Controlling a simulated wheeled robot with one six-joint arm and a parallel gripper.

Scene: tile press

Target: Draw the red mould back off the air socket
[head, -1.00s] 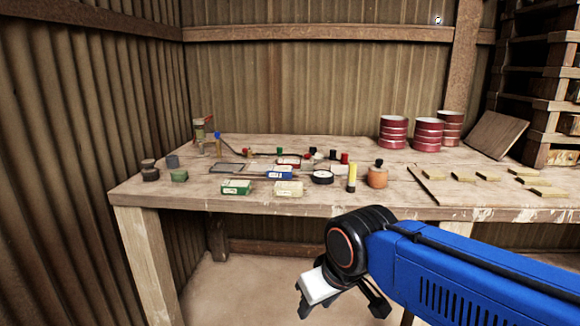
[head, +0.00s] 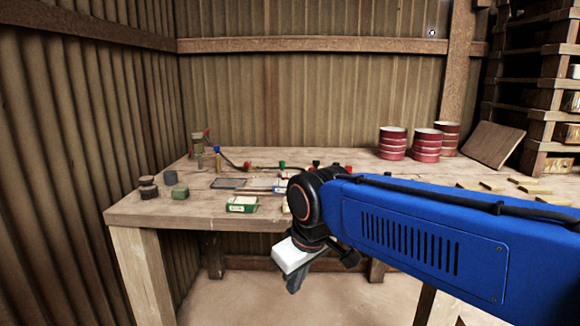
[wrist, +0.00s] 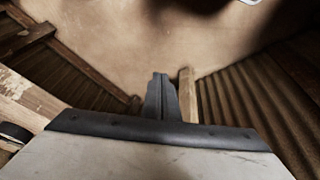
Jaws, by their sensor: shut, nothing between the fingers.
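Small coloured pieces lie on the workbench (head: 150,214) in the head view. A small red piece (head: 248,165) sits at the end of a dark hose near the back; I cannot tell whether it is the red mould. No air socket can be made out at this size. My gripper (head: 295,283) hangs in front of the bench's front edge, below its top, pointing down and empty. In the wrist view its fingers (wrist: 161,97) are together, over bare floor. My arm hides the middle of the bench.
A green-and-white box (head: 242,204) lies near the front edge. A blue-topped post (head: 217,160) and a bottle (head: 197,144) stand at the back left. Dark round pots (head: 148,187) stand at the left corner. Red tins (head: 393,143) stand at the back right.

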